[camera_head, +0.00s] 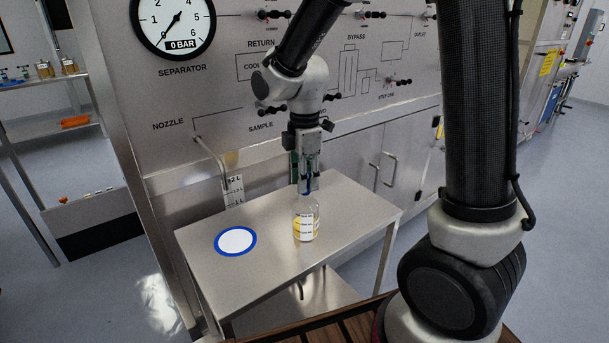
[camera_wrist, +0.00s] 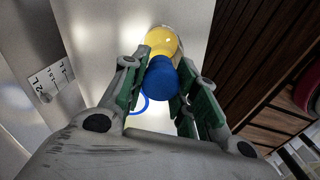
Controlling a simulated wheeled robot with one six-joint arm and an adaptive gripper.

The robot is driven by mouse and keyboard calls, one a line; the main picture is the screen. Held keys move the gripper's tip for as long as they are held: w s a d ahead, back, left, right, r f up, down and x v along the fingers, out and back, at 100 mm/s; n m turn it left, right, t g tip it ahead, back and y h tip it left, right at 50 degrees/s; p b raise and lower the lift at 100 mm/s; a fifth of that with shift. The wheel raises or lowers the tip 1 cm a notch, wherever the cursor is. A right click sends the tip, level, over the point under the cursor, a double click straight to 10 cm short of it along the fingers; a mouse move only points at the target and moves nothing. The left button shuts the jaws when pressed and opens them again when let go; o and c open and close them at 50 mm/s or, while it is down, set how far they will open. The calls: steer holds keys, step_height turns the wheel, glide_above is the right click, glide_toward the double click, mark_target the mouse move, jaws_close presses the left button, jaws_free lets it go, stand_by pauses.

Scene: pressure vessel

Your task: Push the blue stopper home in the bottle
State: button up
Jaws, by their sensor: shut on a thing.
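The bottle (camera_head: 306,222) stands upright on the steel table, clear at the neck with a yellow and white lower part. In the wrist view its yellow body (camera_wrist: 163,41) lies just beyond the stopper. The blue stopper (camera_wrist: 170,82) is between my green-padded fingers, in line with the bottle. My gripper (camera_head: 307,182) points down directly above the bottle and is shut on the stopper; its fingers also show in the wrist view (camera_wrist: 160,88). How deep the stopper sits in the neck is hidden.
A white disc with a blue rim (camera_head: 235,241) lies on the steel table (camera_head: 275,285) left of the bottle. A nozzle pipe (camera_head: 211,158) and a level scale (camera_head: 234,190) are on the panel behind. The gauge (camera_head: 174,22) reads near 0 bar. The table's right side is clear.

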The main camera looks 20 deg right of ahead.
steer(key=shift+f, duration=0.9)
steer(key=o, duration=1)
steer(key=shift+r, duration=0.1)
step_height(320, 180, up, 12)
steer(key=shift+f, duration=0.1)
